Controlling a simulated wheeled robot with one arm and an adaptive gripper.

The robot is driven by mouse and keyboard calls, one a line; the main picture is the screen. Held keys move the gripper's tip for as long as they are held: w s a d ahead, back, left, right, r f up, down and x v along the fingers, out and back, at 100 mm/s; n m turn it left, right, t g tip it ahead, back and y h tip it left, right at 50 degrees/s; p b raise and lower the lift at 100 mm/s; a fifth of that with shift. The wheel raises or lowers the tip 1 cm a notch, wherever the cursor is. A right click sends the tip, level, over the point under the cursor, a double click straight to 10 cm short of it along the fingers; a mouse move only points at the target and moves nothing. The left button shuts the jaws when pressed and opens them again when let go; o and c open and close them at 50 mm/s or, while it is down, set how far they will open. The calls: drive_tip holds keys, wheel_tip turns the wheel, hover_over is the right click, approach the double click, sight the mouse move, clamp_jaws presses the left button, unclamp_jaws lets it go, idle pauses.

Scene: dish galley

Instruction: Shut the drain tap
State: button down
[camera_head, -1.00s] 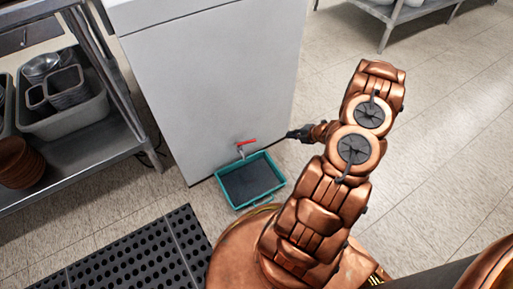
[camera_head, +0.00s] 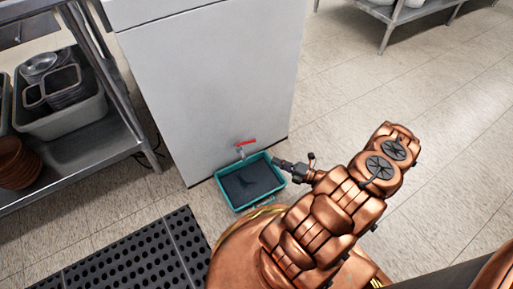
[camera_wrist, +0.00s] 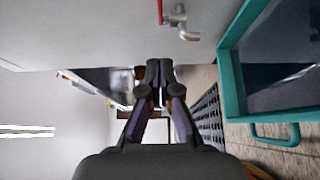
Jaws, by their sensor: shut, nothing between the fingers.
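The drain tap (camera_head: 240,153) is a small silver fitting low on the front of a pale grey cabinet. Its red lever (camera_head: 246,142) lies roughly level across the top of the tap. In the wrist view the tap (camera_wrist: 180,20) and part of its red lever (camera_wrist: 160,10) show at the top edge. My gripper (camera_head: 278,163) is shut and empty, to the right of the tap and a little lower, apart from the lever. In the wrist view its fingertips (camera_wrist: 160,66) are together. A teal tray (camera_head: 222,190) with dark contents stands on the floor under the tap.
The cabinet (camera_head: 215,80) rises behind the tap. A metal shelf (camera_head: 90,150) with a grey bin (camera_head: 70,118) of pans stands at left. A black perforated mat (camera_head: 130,255) lies in front. Tiled floor at right is open.

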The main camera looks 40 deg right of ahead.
drive_tip(key=b, duration=0.2)
approach(246, 143)
drive_tip(key=w+a, duration=0.2)
drive_tip(key=a, duration=0.1)
drive_tip(key=shift+w+d+f+b, duration=0.1)
drive_tip(key=shift+w+d+b, duration=0.25)
drive_tip(key=shift+w, duration=0.45)
drive_tip(key=shift+w+d+f+b, duration=0.1)
drive_tip(key=shift+w+d+b, duration=0.2)
drive_tip(key=shift+w, duration=0.45)
drive_tip(key=shift+w+a, duration=0.1)
